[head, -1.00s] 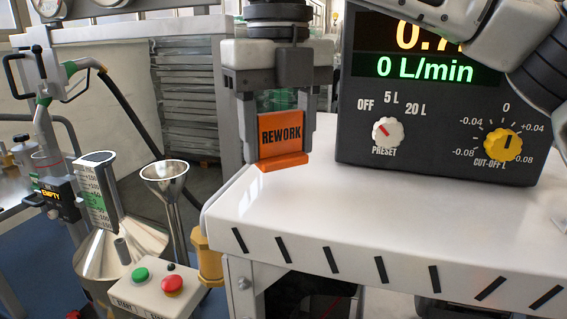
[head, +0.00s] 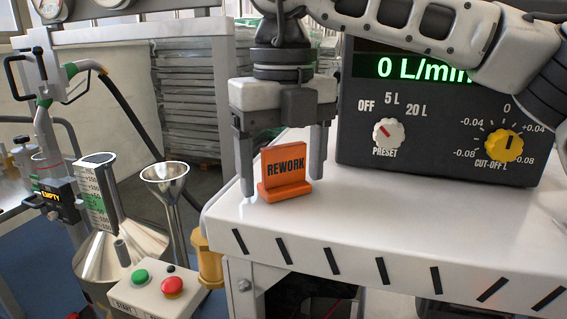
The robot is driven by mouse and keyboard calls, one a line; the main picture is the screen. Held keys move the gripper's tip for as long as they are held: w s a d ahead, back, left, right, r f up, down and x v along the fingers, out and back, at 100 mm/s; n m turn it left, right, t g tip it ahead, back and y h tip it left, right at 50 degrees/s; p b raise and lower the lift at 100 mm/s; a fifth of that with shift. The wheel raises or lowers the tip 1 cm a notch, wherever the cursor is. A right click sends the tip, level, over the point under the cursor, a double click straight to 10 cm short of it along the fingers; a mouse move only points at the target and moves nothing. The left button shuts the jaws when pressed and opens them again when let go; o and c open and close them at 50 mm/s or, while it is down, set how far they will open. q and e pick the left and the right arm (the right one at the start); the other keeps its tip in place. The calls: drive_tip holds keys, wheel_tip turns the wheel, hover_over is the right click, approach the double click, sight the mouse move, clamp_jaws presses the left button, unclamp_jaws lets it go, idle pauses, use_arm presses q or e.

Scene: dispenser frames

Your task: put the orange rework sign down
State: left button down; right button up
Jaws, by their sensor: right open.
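The orange rework sign (head: 285,172) stands upright on the white table top (head: 400,215), near its left front corner. Its black lettering reads REWORK and faces me. My right gripper (head: 281,165) comes down from above with its fingers on either side of the sign. The fingers are spread, with a gap between the sign and the right finger; the left finger is close to the sign's left edge. My left gripper is not in the picture.
A black dispenser box (head: 440,125) with PRESET and CUT-OFF knobs stands just right of the gripper. Left of the table are a button box (head: 160,292), a metal funnel (head: 165,172) and a steel measure (head: 98,255). The table's front right is clear.

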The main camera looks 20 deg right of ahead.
sight(283, 145)
wheel_tip(283, 145, up, 12)
drive_tip(key=shift+r+p, duration=0.15)
drive_tip(key=shift+p, duration=0.75)
